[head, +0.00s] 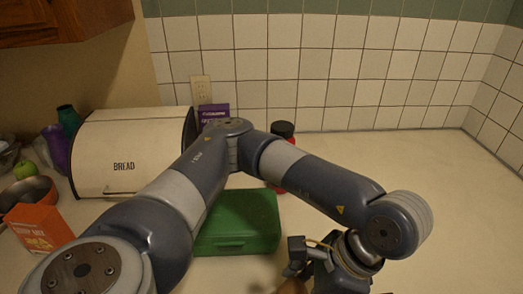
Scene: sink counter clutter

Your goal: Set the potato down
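My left arm comes in from the lower left, bends over the counter and reaches down at the bottom centre. Its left gripper (305,275) is only partly in view, and its fingertips are cut off or hidden at the bottom edge. A small brown rounded piece, which looks like the potato (291,287), shows at the bottom edge right by this gripper. Most of it is out of frame, so I cannot tell whether the fingers are closed on it or whether it touches the counter. My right gripper is not in view.
A green box (237,222) lies left of the gripper, partly behind my arm. A white bread box (125,150), purple box (214,112) and dark-capped bottle (283,130) stand behind. An orange box (40,228) and bowl (28,192) are left. The counter at right (455,200) is clear.

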